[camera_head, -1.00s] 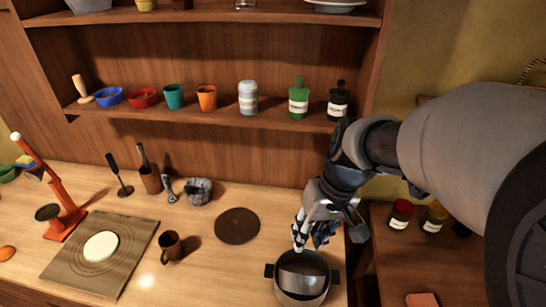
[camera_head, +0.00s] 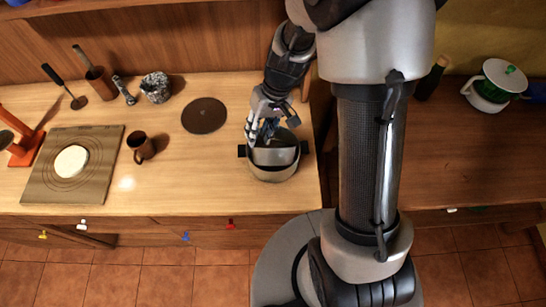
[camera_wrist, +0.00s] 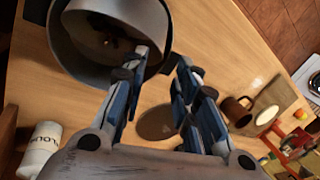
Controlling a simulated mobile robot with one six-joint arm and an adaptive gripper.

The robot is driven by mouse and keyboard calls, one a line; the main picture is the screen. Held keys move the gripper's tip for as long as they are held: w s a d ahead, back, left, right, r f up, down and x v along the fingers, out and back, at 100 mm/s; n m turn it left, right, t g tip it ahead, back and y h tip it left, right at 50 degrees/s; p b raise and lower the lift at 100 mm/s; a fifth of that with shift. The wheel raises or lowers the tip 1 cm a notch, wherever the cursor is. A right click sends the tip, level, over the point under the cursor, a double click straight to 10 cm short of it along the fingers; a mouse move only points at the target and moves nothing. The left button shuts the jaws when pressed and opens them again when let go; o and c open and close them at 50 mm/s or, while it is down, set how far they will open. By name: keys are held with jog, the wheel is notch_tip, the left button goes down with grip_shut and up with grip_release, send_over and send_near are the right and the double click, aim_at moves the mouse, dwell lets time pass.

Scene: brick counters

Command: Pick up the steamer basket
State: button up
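A grey round metal pot (camera_head: 274,173) with dark side handles stands near the right end of the wooden counter. A lighter grey curved piece (camera_head: 272,156) shows inside it; I take this for the steamer basket but cannot tell for sure. My gripper (camera_head: 264,128) points down at the pot's far side and hides part of the rim. In the wrist view the pot (camera_wrist: 75,55) fills the upper left. There my gripper (camera_wrist: 162,60) has its fingers apart, with nothing clearly held between them. The left finger overlaps the near rim; contact cannot be told.
A dark round disc (camera_head: 204,115) lies left of the pot. A brown mug (camera_head: 141,147), a stone mortar (camera_head: 156,87) and a board (camera_head: 45,178) with a white round piece (camera_head: 71,160) are farther left. A white labelled jar (camera_wrist: 40,148) shows in the wrist view.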

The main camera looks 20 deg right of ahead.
aim_at(253, 154)
jog(key=shift+d+b+x, duration=0.15)
jog(key=shift+b+x, duration=0.25)
jog(key=shift+x, duration=1.2)
jog(key=shift+d+b+x, duration=0.1)
jog(key=shift+b+x, duration=0.3)
jog(key=shift+x, duration=1.15)
jog(key=shift+c, duration=0.2)
grip_shut()
